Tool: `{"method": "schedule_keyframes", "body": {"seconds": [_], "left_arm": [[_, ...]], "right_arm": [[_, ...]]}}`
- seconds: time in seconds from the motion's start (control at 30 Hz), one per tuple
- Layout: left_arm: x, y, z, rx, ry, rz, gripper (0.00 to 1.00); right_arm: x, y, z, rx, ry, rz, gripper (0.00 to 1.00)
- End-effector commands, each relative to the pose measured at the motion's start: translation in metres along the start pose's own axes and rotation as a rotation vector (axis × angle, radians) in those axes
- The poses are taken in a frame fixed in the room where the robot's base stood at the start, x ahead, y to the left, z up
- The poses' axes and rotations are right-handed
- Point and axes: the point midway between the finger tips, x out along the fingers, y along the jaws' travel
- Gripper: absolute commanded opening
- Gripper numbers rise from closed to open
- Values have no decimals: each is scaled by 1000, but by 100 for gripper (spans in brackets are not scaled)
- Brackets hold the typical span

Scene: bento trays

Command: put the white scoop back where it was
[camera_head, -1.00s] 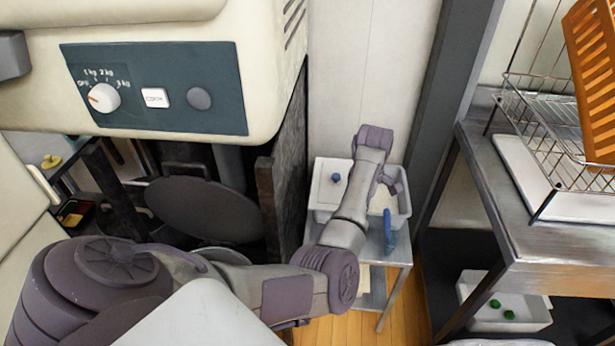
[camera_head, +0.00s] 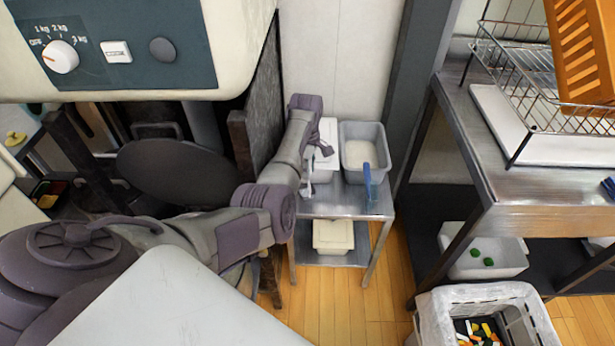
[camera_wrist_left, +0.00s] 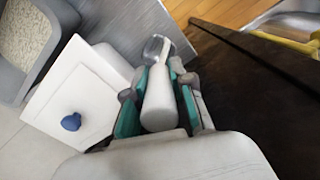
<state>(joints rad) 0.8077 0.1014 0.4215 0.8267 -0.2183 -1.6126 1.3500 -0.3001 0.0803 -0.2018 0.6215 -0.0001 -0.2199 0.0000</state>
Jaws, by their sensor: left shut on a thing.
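My left gripper (camera_wrist_left: 158,100) is shut on the white scoop (camera_wrist_left: 157,98), with its teal finger pads either side of the white handle. The scoop's grey head (camera_wrist_left: 156,50) points away from the gripper. In the head view the scoop (camera_head: 308,182) shows as a small pale piece beside my left gripper (camera_head: 312,160), at the left edge of the small steel stand (camera_head: 345,203). A white lidded bin (camera_head: 329,140) is partly hidden by my arm; its lid with a blue knob (camera_wrist_left: 71,122) lies left of the scoop in the wrist view. My right gripper is not in view.
A grey bin of pale grains (camera_head: 377,132) with a blue-handled scoop (camera_head: 367,180) is on the stand's right. A cream box (camera_head: 333,237) is on its lower shelf. A dark panel (camera_head: 262,100) stands close left of my arm. A lined basket (camera_head: 440,312) stands at front right.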

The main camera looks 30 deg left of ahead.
Motion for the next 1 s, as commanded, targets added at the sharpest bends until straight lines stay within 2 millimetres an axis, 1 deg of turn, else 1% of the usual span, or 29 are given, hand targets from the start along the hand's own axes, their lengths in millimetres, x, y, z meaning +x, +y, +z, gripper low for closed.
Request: {"method": "schedule_keyframes", "body": {"seconds": [0.03,0.1,0.2,0.5,0.63,0.67,0.7,0.77,0.8,1.0], "left_arm": [[10,-1,0,0,-1,-5,0],[21,-1,0,0,-2,-5,0],[31,-1,0,-1,-2,-3,0],[33,-1,0,-1,-1,-1,0],[38,-1,0,-1,-1,-1,0],[37,-1,0,-1,-1,-1,28],[36,-1,0,-1,-1,-2,35],[36,-1,0,-1,-1,-2,45],[37,-1,0,-1,-1,-2,48],[37,-1,0,-1,-1,-2,48]], "right_arm": [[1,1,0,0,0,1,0],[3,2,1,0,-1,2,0],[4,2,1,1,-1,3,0],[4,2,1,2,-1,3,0],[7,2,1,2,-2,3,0],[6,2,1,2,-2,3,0],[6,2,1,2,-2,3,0],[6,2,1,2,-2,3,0],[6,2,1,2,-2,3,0],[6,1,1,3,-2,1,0]]}}
